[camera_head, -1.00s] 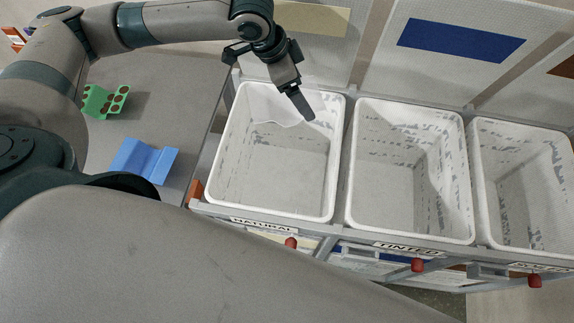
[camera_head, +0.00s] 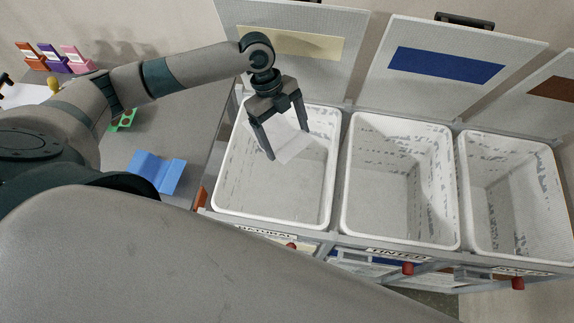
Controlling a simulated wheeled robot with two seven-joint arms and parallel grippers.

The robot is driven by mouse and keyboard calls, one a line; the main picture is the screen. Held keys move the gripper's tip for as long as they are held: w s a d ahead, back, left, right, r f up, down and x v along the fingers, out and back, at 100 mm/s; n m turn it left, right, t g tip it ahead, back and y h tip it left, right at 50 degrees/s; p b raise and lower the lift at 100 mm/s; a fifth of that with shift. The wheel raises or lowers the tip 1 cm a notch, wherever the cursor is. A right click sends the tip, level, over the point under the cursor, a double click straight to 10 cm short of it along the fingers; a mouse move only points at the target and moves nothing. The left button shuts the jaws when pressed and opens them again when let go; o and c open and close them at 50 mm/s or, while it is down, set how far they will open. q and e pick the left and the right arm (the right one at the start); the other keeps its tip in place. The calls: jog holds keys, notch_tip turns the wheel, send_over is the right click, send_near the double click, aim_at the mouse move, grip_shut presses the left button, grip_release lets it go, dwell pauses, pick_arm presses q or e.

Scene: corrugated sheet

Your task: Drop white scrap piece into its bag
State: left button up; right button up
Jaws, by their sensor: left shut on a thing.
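My left gripper (camera_head: 288,143) hangs over the left-hand white bin, whose front label reads NATURAL (camera_head: 266,232). Its fingers are shut on a white scrap piece (camera_head: 296,141), a pale sheet that shows between and beside the fingers. The piece is tilted and overlaps the inside of the NATURAL bin (camera_head: 235,190) in the picture; I cannot tell its exact height. My right gripper is not in view.
A TINTED bin (camera_head: 350,190) and a third bin (camera_head: 475,200) stand to the right, both empty. Upright panels with yellow, blue and brown patches stand behind. A blue folded piece (camera_head: 157,172) and a green piece (camera_head: 124,121) lie on the grey table.

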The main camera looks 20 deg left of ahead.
pick_arm(q)
jog(key=shift+s+a+f+m+g+y+p, duration=0.15)
jog(key=shift+s+f+m+p, duration=0.05)
jog(key=shift+s+m, duration=0.25)
jog(key=shift+s+a+f+m+g+y+p, duration=0.1)
jog(key=shift+s+f+m+g+y+p, duration=0.15)
jog(key=shift+m, duration=0.3)
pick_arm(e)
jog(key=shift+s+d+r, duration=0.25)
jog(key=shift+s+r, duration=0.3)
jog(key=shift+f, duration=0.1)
pick_arm(q)
notch_tip(320, 180, down, 6)
jog(key=b, duration=0.6)
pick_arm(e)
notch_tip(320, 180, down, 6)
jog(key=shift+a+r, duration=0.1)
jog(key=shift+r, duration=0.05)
pick_arm(q)
jog(key=o, duration=0.9)
jog(key=shift+o, duration=0.2)
jog(key=b+v, duration=0.2)
jog(key=v, duration=0.4)
jog(key=shift+a, duration=0.2)
jog(key=shift+a+r, duration=0.2)
jog(key=shift+r, duration=0.5)
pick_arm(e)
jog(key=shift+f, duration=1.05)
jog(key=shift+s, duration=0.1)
